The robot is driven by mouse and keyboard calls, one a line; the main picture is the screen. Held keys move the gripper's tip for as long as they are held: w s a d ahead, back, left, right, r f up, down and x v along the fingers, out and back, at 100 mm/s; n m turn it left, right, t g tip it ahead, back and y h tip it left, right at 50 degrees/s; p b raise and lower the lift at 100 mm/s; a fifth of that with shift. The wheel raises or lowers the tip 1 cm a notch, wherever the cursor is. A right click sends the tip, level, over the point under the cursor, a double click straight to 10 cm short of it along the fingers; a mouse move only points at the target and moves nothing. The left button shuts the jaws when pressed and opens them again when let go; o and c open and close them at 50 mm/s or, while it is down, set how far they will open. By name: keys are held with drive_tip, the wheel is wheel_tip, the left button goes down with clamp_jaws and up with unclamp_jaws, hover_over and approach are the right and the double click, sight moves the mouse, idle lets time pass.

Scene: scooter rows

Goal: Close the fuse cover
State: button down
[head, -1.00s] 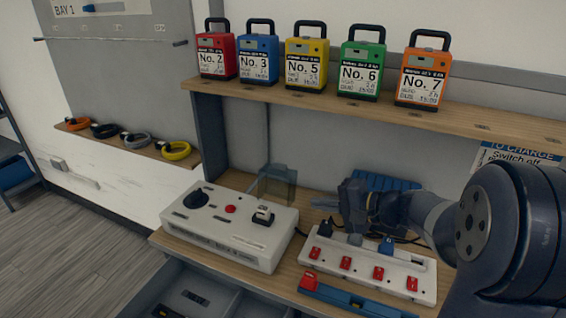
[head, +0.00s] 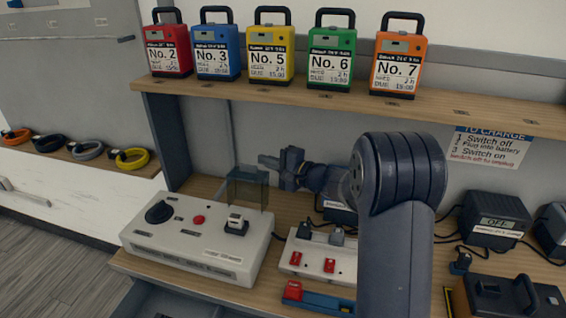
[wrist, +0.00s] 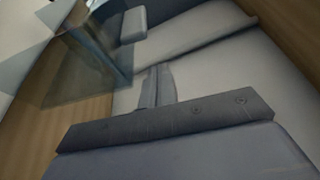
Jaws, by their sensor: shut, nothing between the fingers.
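The fuse cover (head: 247,188) is a dark see-through flap. It stands upright, open, at the back right of the white box (head: 180,242). A small black-and-white fuse part (head: 236,224) sits uncovered on the box top in front of it. My gripper (head: 264,161) is shut and empty, its tip at the upper right of the cover and pointing left. I cannot tell whether it touches the cover. In the wrist view the see-through cover (wrist: 90,65) is at the left, and my gripper's fingers (wrist: 155,88) are together near the middle.
The white box also carries a black knob (head: 159,212) and a red button (head: 198,219). A white power strip (head: 316,257) with red switches lies to its right. A wooden shelf (head: 330,97) with several coloured batteries runs above. Black chargers (head: 495,221) stand at the right.

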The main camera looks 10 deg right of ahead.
sight(264, 173)
drive_tip(key=s, duration=0.2)
drive_tip(key=shift+s+a+r, duration=0.3)
drive_tip(key=shift+s+r, duration=0.05)
drive_tip(key=shift+r, duration=0.05)
drive_tip(key=shift+s+a, duration=0.2)
drive_tip(key=shift+s, duration=0.25)
drive_tip(key=shift+s+f+b, duration=0.1)
drive_tip(key=shift+b, duration=0.45)
